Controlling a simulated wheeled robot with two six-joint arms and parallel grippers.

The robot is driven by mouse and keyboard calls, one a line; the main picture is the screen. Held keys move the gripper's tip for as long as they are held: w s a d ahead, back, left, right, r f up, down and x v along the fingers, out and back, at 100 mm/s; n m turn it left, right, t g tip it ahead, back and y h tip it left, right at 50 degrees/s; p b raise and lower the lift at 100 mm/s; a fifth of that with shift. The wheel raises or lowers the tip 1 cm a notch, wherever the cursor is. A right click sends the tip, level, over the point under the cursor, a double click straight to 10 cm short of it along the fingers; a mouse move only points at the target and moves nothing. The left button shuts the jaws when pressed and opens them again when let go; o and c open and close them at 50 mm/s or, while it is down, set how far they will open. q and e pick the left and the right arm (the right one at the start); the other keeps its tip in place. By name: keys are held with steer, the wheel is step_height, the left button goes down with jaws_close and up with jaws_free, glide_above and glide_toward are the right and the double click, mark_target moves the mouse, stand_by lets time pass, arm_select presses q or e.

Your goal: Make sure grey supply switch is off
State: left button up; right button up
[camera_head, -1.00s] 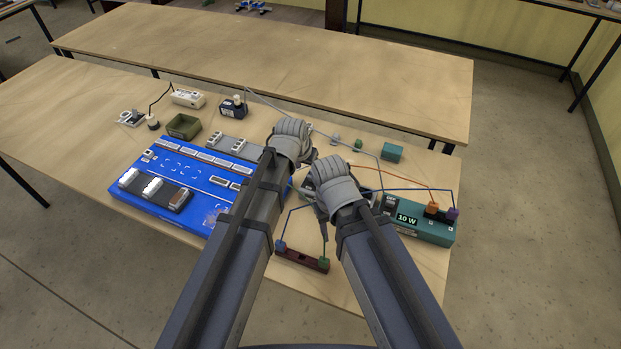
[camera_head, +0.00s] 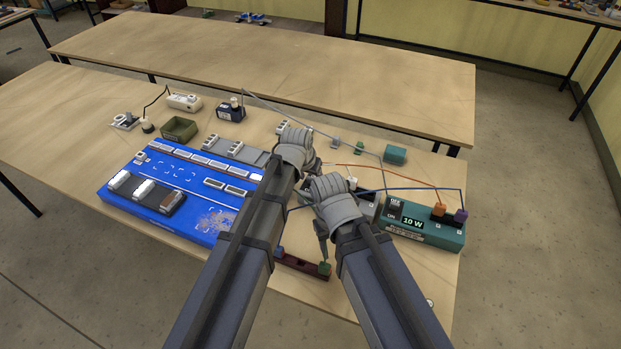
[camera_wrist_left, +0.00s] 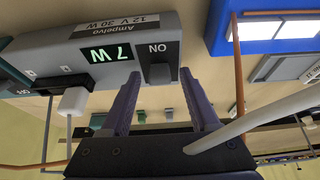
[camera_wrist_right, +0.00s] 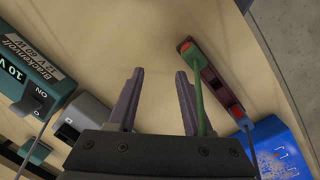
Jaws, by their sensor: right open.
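The grey supply (camera_wrist_left: 115,50) shows close up and upside down in the left wrist view, with a lit green display reading 7 W. Its dark switch (camera_wrist_left: 158,74) sits beside an ON label; I cannot tell its tilt for sure. My left gripper (camera_wrist_left: 158,92) is open, its fingers on either side of the switch's line; contact is not clear. In the head view my right gripper (camera_head: 322,240) partly hides the grey supply (camera_head: 366,207). The right wrist view shows the right gripper (camera_wrist_right: 160,78) open and empty above the table.
A teal supply (camera_head: 424,230) reading 10 W stands right of the grey one. A dark red terminal strip (camera_wrist_right: 212,80) with a green wire lies near the right gripper. A blue lightbox board (camera_head: 150,206) is at left. Wires cross around the supplies.

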arm_select(q)
jaws_close()
